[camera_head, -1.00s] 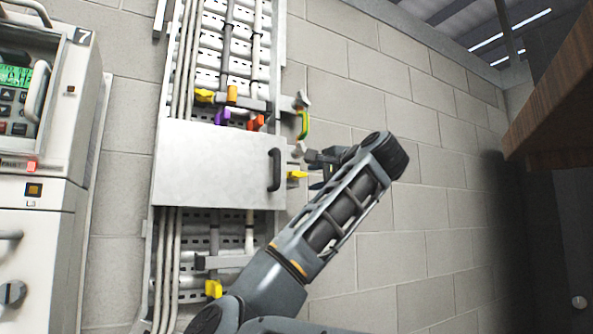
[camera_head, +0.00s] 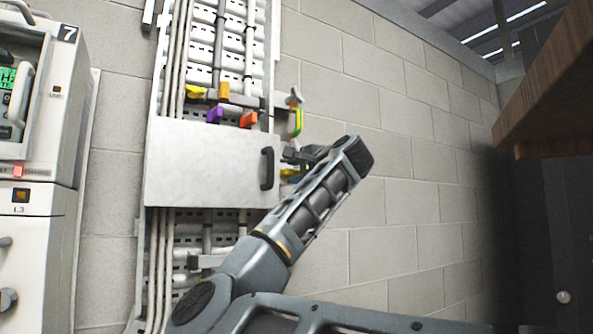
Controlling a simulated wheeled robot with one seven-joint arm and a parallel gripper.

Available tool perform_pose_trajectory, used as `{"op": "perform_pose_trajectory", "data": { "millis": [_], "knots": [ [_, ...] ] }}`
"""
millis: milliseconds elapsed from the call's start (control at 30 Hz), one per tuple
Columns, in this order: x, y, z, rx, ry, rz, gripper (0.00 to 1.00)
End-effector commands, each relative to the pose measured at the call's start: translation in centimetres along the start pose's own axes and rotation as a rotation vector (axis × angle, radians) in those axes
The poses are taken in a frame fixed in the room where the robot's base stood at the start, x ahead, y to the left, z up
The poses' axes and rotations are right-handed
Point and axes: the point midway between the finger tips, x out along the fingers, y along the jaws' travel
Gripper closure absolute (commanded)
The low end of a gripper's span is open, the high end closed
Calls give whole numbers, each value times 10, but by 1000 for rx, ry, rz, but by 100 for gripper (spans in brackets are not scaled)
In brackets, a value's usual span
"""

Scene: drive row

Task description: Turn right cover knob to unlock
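The cover (camera_head: 205,165) is a pale grey rectangular panel across the cable column, with a black handle (camera_head: 267,168) near its right edge. A yellow knob (camera_head: 288,173) sticks out just right of the cover's edge; it is partly hidden. My gripper (camera_head: 291,163) is at the cover's right edge, by the knob, with my arm reaching up from below. The fingers are small and dark and overlap the knob in the view. I cannot tell whether they touch it or how far apart they are.
A green-yellow piece (camera_head: 296,122) hangs just above my gripper. A white cabinet (camera_head: 40,240) stands at left. A brown wooden edge (camera_head: 550,85) juts in at upper right. Bare block wall (camera_head: 400,190) lies right of the column.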

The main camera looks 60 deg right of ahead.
Motion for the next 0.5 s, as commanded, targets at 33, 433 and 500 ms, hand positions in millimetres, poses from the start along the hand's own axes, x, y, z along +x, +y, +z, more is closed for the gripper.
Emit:
{"op": "perform_pose_trajectory", "data": {
  "millis": [33,433,500],
  "knots": [
    [0,0,0,0,0,0,61],
    [0,0,0,0,0,0,88],
    [0,0,0,0,0,0,95]
  ]
}}
